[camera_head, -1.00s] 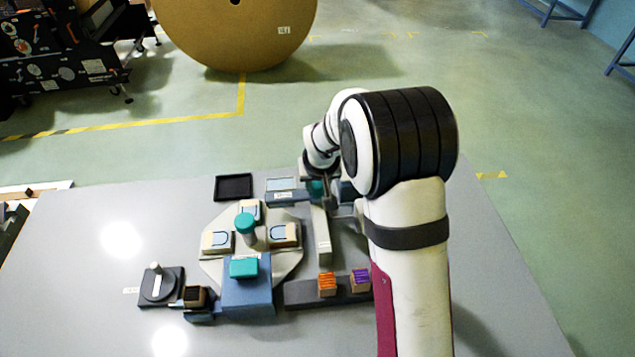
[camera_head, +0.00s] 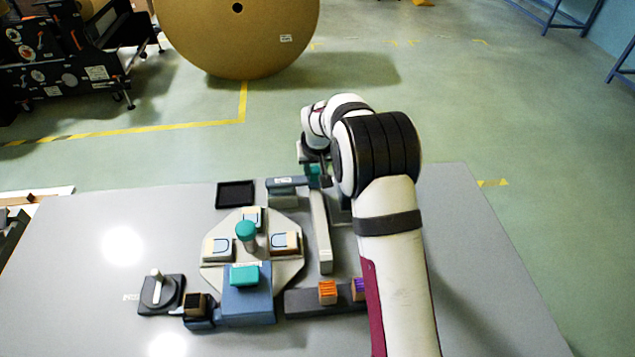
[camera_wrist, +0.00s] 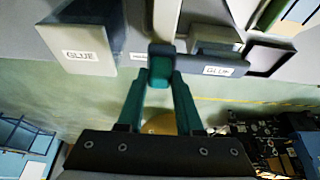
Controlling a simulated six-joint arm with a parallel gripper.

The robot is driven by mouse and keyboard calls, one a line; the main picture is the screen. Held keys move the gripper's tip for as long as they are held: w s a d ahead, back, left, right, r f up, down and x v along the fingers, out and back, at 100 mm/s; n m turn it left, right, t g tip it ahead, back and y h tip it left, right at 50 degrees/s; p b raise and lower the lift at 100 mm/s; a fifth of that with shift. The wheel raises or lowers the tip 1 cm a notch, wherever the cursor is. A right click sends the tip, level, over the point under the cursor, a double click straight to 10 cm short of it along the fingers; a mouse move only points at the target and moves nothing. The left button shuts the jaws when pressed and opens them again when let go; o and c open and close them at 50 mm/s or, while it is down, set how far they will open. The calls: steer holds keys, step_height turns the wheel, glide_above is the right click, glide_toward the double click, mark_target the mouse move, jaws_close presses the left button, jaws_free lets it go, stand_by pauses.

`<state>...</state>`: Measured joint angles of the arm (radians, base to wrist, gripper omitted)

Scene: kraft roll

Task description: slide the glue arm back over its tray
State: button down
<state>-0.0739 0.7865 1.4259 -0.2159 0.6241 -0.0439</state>
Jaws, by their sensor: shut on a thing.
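The glue arm is a blue-grey crossbar (camera_head: 284,183) with a small label, at the far end of a pale rail (camera_head: 320,235). In the wrist view the crossbar (camera_wrist: 235,66) reaches right from a teal knob (camera_wrist: 160,70). My gripper (camera_head: 313,168) is at the crossbar's right end. In the wrist view its teal fingers (camera_wrist: 161,78) are shut on the knob. A grey box labelled GLUE (camera_wrist: 80,48), which looks like the tray, stands left of the knob there, apart from the crossbar. A smaller grey block (camera_wrist: 215,38) sits just beside the crossbar. My arm hides part of this area in the head view.
A round beige table (camera_head: 215,277) with several pads and a teal-topped post (camera_head: 246,232) stands left of the rail. A black tray (camera_head: 236,194) lies behind it. Orange (camera_head: 327,292) and purple (camera_head: 358,288) blocks sit in front. The right tabletop is clear.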

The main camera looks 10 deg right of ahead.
steer(key=shift+w+r, duration=0.1)
steer(key=shift+w, duration=0.35)
steer(key=c, duration=0.6)
jaws_free()
steer(key=shift+o, duration=0.2)
steer(key=shift+s, duration=0.1)
steer(key=v, duration=1.5)
steer(key=shift+s+r, duration=0.2)
steer(key=shift+r, duration=0.1)
steer(key=shift+s, duration=0.1)
